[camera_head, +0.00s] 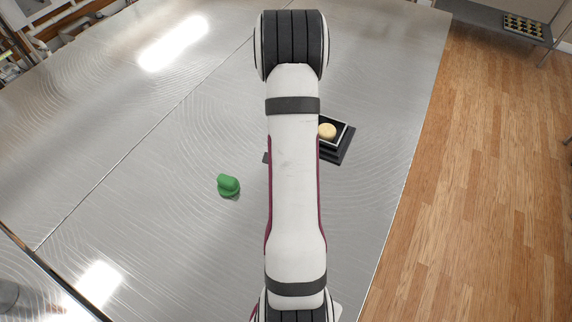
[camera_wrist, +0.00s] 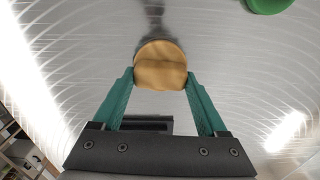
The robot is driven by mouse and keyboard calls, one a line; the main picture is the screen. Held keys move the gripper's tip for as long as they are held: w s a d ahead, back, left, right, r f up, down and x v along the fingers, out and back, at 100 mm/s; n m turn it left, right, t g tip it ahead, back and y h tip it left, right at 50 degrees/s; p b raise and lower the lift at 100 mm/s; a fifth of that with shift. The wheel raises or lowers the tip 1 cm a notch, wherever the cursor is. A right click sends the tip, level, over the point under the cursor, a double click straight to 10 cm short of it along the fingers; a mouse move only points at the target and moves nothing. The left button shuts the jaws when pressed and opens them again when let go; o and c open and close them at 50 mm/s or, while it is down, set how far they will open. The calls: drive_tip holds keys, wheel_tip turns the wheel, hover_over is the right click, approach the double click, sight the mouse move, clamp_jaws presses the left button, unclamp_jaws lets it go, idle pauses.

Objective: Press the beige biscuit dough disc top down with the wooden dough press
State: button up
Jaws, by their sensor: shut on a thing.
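The beige biscuit dough disc (camera_head: 327,131) lies in a small square black tray with a light rim (camera_head: 346,129), just right of my arm in the head view. My gripper (camera_wrist: 160,78) shows in the wrist view, with its teal fingers shut on the wooden dough press (camera_wrist: 160,66). Only the press's rounded tan end shows, between the fingertips. The bare metal table is behind it. In the head view my arm hides the gripper and the press. The dough disc cannot be made out in the wrist view.
A green object (camera_head: 228,185) stands on the metal table (camera_head: 150,215), left of my arm; a green thing also shows at the wrist view's top edge (camera_wrist: 268,4). Table left of my arm is mostly clear.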

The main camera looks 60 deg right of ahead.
drive_tip(key=shift+r, duration=3)
drive_tip(key=s+d+r+m, duration=0.2)
drive_tip(key=d+m, duration=0.4)
drive_tip(key=d, duration=0.3)
drive_tip(key=s+d+r+m, duration=0.2)
drive_tip(key=d+r+m, duration=0.2)
drive_tip(key=d+m, duration=0.2)
drive_tip(key=d, duration=0.2)
drive_tip(key=shift+s+d, duration=0.35)
drive_tip(key=shift+s, duration=0.05)
drive_tip(key=shift+r, duration=0.1)
drive_tip(key=shift+f, duration=2.8)
drive_tip(key=shift+f, duration=0.1)
